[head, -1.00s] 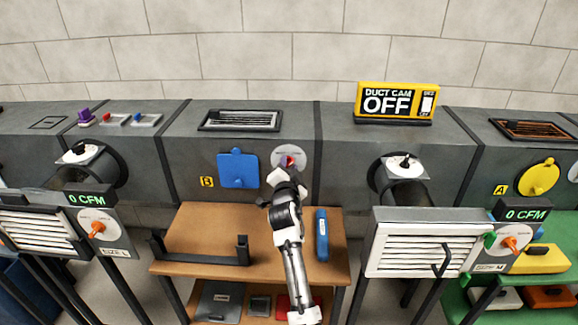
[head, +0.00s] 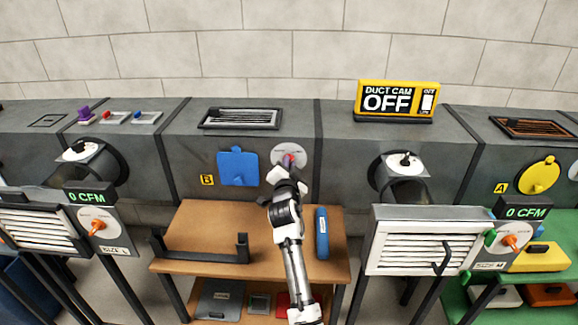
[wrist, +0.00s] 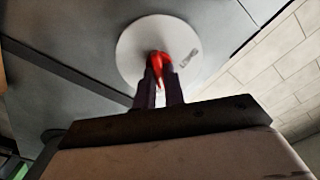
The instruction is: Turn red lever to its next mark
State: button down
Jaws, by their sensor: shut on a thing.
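The red lever (wrist: 160,66) sits on a round white dial plate (wrist: 136,38) on the front of the grey duct. In the wrist view my gripper (wrist: 160,78) is shut on the red lever, with a dark finger on each side of it. A small grey mark shows on the plate to the right of the lever. In the head view the dial plate (head: 289,150) is at the middle of the duct, and my gripper (head: 289,170) reaches up to it and hides most of the lever.
A blue round-edged cover (head: 238,168) is on the duct left of the dial. A wooden table (head: 200,225) below holds a dark bracket and a blue bar (head: 321,234). A yellow sign (head: 397,101) reading "DUCT CAM OFF" stands on top at right.

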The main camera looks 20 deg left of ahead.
jog(key=shift+s+a+n, duration=0.1)
jog(key=shift+a+n, duration=0.05)
jog(key=shift+n, duration=3.95)
jog(key=shift+a+n, duration=0.15)
jog(key=shift+n, duration=3.95)
jog(key=c, duration=1.5)
grip_release()
